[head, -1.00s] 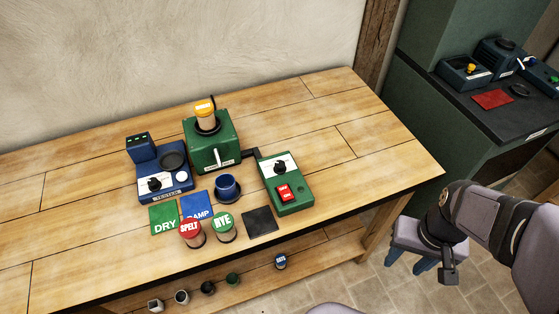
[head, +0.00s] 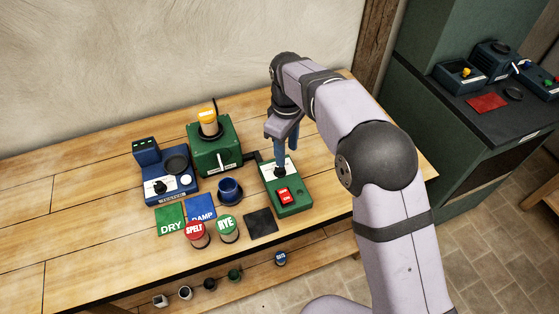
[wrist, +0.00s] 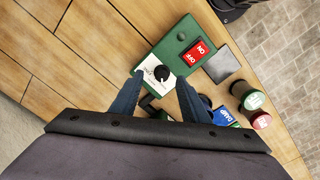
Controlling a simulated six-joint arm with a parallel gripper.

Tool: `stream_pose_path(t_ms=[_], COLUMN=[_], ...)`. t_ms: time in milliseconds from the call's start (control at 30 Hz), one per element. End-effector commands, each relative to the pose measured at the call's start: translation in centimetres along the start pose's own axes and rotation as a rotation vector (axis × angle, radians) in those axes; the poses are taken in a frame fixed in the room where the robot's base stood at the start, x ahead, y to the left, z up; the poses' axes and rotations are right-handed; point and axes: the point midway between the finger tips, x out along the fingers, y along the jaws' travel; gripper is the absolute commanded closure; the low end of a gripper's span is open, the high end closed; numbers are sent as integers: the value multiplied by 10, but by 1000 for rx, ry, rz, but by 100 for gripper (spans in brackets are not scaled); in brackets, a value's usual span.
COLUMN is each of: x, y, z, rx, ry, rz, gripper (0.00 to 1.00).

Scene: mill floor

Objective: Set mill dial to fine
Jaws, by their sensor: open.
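The mill's green control box (head: 294,203) stands on the bench and carries a white dial plate with a black knob (head: 280,173) and a red on/off switch (head: 285,196). In the wrist view the black knob (wrist: 161,73) and its white plate (wrist: 151,83) show between my two blue fingers. My gripper (wrist: 160,79) is open, one finger on each side of the knob. In the head view my gripper (head: 283,160) hangs over the dial and hides part of its plate. Contact and the dial's setting cannot be told. The green mill (head: 214,150) stands left of the box.
A blue tester (head: 170,184) stands at the left. A blue cup (head: 229,190), a black pad (head: 260,223), green and blue mats, and red- and green-lidded jars (head: 229,228) are close to the box. The bench is clear at the back right.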

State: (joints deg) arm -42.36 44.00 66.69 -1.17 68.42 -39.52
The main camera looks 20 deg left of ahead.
Motion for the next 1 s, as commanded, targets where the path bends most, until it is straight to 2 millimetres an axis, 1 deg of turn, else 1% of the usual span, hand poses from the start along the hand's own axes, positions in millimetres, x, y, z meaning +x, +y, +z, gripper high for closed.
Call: stream_pose_path(t_ms=[33, 133, 333, 433, 567, 800, 1000], x=[0, 0, 2, 7, 20, 50, 68], y=[-3, -7, -8, -8, -8, -8, -8], z=[-8, -17, -19, -19, -18, -18, -18], rx=[-28, -59, -68, -67, -66, -65, -64], ry=[-1, 1, 1, 0, -1, 0, 0], rz=[0, 2, 1, 0, 0, 1, 1], gripper=[58, 58, 58, 58, 58, 58, 58])
